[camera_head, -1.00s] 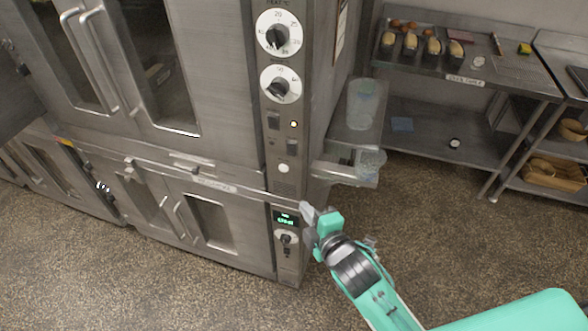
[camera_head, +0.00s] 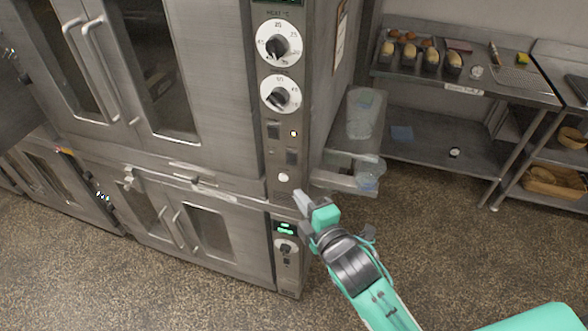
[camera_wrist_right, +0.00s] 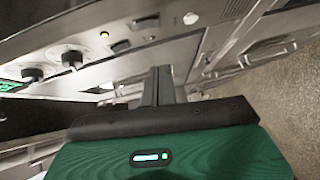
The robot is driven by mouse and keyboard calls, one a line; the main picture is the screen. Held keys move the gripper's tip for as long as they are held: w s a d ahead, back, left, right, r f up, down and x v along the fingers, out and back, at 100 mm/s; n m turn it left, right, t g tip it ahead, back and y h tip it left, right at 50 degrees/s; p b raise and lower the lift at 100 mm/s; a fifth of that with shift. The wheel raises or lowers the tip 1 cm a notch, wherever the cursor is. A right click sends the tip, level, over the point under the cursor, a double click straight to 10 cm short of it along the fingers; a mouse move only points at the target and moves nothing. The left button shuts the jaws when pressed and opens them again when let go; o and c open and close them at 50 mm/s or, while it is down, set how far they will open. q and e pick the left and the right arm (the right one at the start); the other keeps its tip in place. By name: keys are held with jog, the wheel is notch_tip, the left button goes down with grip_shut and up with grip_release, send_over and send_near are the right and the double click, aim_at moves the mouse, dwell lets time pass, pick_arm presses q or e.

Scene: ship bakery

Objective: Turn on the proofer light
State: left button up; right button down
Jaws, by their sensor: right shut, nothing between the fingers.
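The tall steel proofer's control panel (camera_head: 275,150) carries two white-ringed dials, the upper dial (camera_head: 278,44) and the lower dial (camera_head: 280,94). Below them are dark rocker switches (camera_head: 273,132) and (camera_head: 292,158), a small lit indicator (camera_head: 294,133) and a round white button (camera_head: 284,178). My right gripper (camera_head: 301,203) is shut and empty, at the panel's lower right, below the white button. In the right wrist view its closed fingers (camera_wrist_right: 160,86) point toward the panel, apparently apart from it. Which switch works the light cannot be read. My left gripper is not in view.
A lower unit has a green display (camera_head: 286,229) and a knob (camera_head: 286,248). A clear container (camera_head: 365,112) stands on a side shelf right of the panel. A steel table (camera_head: 460,85) with loaf tins is at the back right. The speckled floor is open.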

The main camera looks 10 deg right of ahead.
jog(key=p, duration=0.2)
send_near(288, 163)
jog(key=w+a, duration=0.2)
jog(key=a, duration=0.2)
jog(key=w+d+p, duration=0.1)
jog(key=w, duration=0.1)
jog(key=w+d+p, duration=0.1)
jog(key=shift+w+d+f, duration=0.1)
jog(key=shift+w+f, duration=0.15)
jog(key=shift+w, duration=0.1)
jog(key=shift+w+d+f+b, duration=0.1)
jog(key=shift+w+f+b, duration=0.2)
jog(key=shift+b, duration=0.5)
jog(key=shift+s+r, duration=0.1)
jog(key=shift+r, duration=0.1)
jog(key=shift+p, duration=0.3)
